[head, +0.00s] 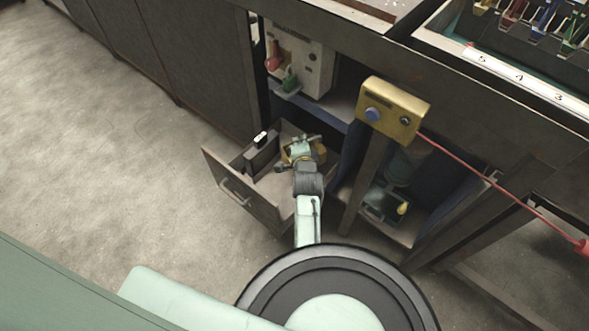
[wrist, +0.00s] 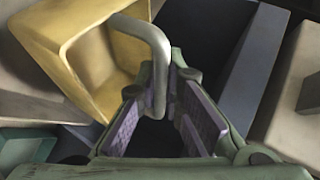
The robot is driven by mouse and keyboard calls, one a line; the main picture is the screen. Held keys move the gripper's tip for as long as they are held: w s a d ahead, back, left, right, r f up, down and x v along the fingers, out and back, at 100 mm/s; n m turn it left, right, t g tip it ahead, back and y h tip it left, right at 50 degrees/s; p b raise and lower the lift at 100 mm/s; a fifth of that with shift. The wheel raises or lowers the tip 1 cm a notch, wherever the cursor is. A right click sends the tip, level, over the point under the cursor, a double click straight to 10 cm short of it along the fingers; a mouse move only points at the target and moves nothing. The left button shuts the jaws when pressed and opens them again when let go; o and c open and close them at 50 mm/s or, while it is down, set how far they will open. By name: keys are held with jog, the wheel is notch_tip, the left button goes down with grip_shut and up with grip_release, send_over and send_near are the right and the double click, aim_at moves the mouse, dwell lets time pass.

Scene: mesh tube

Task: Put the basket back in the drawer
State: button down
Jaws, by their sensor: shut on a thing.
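The basket (wrist: 62,38) is a yellow open box with a bent grey handle (wrist: 158,50). It fills the upper left of the wrist view and looks tilted there. My gripper (wrist: 160,92) is shut on the handle, with a purple pad on each side of it. In the head view my gripper (head: 303,147) is over the open drawer (head: 238,192), towards its right inner end. A bit of the basket (head: 320,152) shows beside it; the rest is hidden by my gripper. I cannot tell whether the basket touches the drawer floor.
A dark box with a white-topped item (head: 262,150) stands in the drawer, left of my gripper. A white device (head: 298,62) sits on the shelf behind. A yellow control box (head: 393,108) with a red cable hangs to the right. Open floor lies at left.

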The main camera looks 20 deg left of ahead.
notch_tip(320, 180, down, 8)
jog(key=shift+s+f, duration=0.1)
dwell(0.4)
jog(key=c, duration=2.2)
grip_release()
jog(key=shift+f, duration=0.15)
jog(key=o, duration=0.5)
jog(key=shift+s+d+r+p, duration=0.15)
jog(key=shift+s+r+p, duration=0.05)
jog(key=shift+r+p, duration=0.15)
jog(key=shift+p+v, duration=2.5)
jog(key=shift+v, duration=1)
